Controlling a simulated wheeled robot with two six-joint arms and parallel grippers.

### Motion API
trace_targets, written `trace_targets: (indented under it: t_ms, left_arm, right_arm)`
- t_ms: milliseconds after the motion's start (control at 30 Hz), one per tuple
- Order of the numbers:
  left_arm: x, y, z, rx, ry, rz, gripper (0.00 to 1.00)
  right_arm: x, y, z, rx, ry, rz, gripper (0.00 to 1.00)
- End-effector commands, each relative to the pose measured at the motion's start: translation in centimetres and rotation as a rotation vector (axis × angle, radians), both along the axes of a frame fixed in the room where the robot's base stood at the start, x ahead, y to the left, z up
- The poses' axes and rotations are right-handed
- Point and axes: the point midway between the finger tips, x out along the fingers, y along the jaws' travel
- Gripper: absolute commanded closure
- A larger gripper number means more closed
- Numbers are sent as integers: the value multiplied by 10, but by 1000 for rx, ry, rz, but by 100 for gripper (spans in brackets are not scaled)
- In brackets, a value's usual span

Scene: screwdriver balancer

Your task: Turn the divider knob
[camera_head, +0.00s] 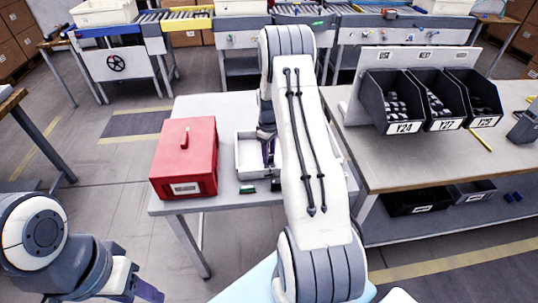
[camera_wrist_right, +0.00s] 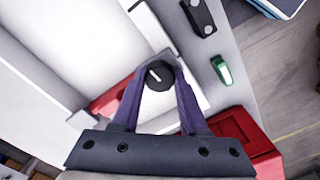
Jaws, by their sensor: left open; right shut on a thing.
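The divider knob (camera_wrist_right: 158,77) is round and black with a white pointer line, seen in the right wrist view. My right gripper (camera_wrist_right: 157,71) is shut on it, with a purple finger on either side. In the head view my right gripper (camera_head: 266,148) reaches down into the white tray (camera_head: 247,172) on the table, and the knob is hidden there. A red strip (camera_wrist_right: 110,98) lies beside the knob, partly behind a finger. My left gripper (camera_head: 138,290) is open and empty at the lower left, away from the table.
A red box (camera_head: 203,165) stands left of the tray. A green piece (camera_head: 247,189) and a black piece (camera_head: 276,185) lie by the table's front edge. Black bins (camera_head: 397,103) with labels stand on the bench at right. The floor at left is free.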

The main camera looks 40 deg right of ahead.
Motion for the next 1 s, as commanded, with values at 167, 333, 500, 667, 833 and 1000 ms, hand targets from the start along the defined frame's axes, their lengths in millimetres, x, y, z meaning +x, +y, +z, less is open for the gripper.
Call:
trace_targets:
  t_ms: [167, 333, 500, 667, 833, 1000]
  left_arm:
    - [0, 0, -2, 0, 0, 0, 50]
    - [0, 0, -3, 0, 0, 0, 50]
    - [0, 0, -3, 0, 0, 0, 50]
    - [0, 0, -3, 0, 0, 0, 50]
    - [0, 0, -3, 0, 0, 0, 50]
    - [0, 0, -3, 0, 0, 0, 50]
  right_arm:
    - [1, 0, 1, -2, -2, 80, 100]
    - [1, 0, 1, -1, -1, 122, 100]
    - [1, 0, 1, -1, -2, 139, 100]
    - [1, 0, 1, -1, -2, 140, 100]
    - [1, 0, 1, -1, -3, 139, 100]
    - [1, 0, 1, -1, -2, 139, 26]
